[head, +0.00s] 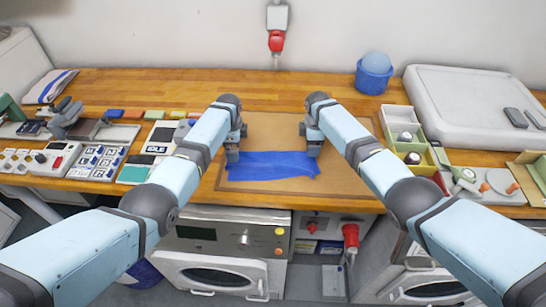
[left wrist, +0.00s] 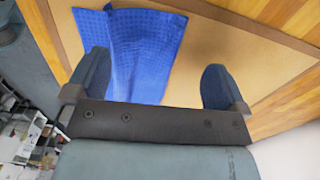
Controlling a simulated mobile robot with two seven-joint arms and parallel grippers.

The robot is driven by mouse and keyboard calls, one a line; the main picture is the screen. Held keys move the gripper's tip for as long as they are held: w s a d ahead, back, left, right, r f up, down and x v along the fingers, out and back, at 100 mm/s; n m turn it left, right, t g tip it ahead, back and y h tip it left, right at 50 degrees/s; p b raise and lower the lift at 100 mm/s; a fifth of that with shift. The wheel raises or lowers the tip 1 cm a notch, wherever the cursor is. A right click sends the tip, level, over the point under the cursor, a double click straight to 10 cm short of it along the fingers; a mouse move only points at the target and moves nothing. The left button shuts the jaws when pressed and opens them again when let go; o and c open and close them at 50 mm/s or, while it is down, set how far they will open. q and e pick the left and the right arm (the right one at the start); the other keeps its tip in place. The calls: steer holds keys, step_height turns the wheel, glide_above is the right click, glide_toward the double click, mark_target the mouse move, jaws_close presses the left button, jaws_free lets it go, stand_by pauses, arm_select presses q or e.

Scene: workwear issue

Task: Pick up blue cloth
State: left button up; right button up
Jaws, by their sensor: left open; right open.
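The blue cloth (head: 268,166) lies flat and somewhat creased on a brown board (head: 335,185) on the wooden worktop, near its front edge. My left gripper (head: 233,150) is above the cloth's left part, and my right gripper (head: 312,148) is at its right end. In the left wrist view the blue cloth (left wrist: 135,50) shows beyond and partly between the open fingers of my left gripper (left wrist: 155,85), nearer the left finger, with a fold across it. Both grippers are open and empty. I cannot tell whether either touches the cloth.
A blue bucket (head: 373,78) stands at the back. Left are label boxes (head: 97,163), tools and a folded white towel (head: 50,86). Machines sit under the worktop (head: 300,90); its back middle is clear.

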steer(key=shift+r+p, duration=0.9)
steer(key=shift+r, duration=0.05)
steer(key=shift+f, duration=0.2)
arm_select(q)
steer(key=shift+r, duration=2.7)
steer(key=shift+r, duration=0.1)
